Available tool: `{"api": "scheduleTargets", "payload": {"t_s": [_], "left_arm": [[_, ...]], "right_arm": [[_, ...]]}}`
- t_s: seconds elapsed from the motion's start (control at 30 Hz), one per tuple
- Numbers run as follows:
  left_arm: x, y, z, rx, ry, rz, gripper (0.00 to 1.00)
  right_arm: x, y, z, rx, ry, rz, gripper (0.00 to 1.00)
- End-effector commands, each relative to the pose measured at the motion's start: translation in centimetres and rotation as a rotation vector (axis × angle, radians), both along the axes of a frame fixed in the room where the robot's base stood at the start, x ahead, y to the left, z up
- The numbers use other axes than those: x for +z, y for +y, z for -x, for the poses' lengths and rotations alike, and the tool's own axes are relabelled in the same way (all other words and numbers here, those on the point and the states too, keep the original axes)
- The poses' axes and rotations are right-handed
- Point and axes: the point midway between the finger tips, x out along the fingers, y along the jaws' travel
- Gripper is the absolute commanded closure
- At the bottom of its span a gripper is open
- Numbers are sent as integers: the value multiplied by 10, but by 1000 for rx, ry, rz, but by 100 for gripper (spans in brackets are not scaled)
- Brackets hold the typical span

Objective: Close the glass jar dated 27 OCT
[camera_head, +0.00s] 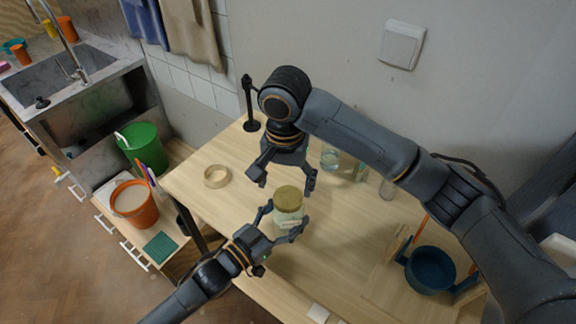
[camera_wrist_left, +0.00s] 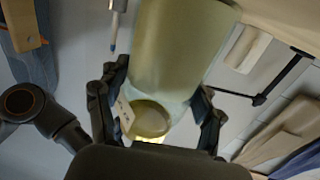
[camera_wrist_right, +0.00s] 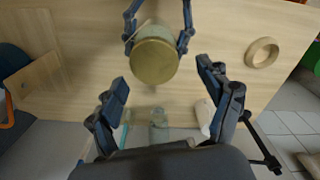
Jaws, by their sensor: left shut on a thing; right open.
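A glass jar (camera_head: 288,218) with pale contents stands upright on the wooden table, with a gold lid (camera_head: 288,196) on its mouth. I cannot tell whether the lid is tight. My left gripper (camera_head: 287,216) is shut around the jar's body; its fingers also show in the left wrist view (camera_wrist_left: 155,105). A small label (camera_wrist_left: 124,112) is on the jar, but its date is unreadable. My right gripper (camera_head: 284,182) is open and empty, pointing down just behind and above the lid. In the right wrist view the lid (camera_wrist_right: 154,55) lies beyond the open fingers, apart from them.
A wooden ring (camera_head: 217,176) lies left of the jar. Clear glass jars (camera_head: 330,158) stand at the back by the wall, partly behind my right arm. A dark blue pot (camera_head: 430,270) is at the right. An orange bucket (camera_head: 134,206) stands on a lower surface at left.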

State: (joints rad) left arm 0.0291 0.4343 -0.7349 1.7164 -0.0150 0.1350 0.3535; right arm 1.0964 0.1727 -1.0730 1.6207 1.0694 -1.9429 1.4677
Motion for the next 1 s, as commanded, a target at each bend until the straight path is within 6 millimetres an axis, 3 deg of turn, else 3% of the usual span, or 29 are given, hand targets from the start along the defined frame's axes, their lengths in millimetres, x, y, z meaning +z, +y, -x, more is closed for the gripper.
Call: {"api": "scheduleTargets", "payload": {"t_s": [1.0], "left_arm": [[-1, 0, 0, 0, 3, 0, 100]], "right_arm": [[39, -3, 1, 2425, -12, 40, 21]]}}
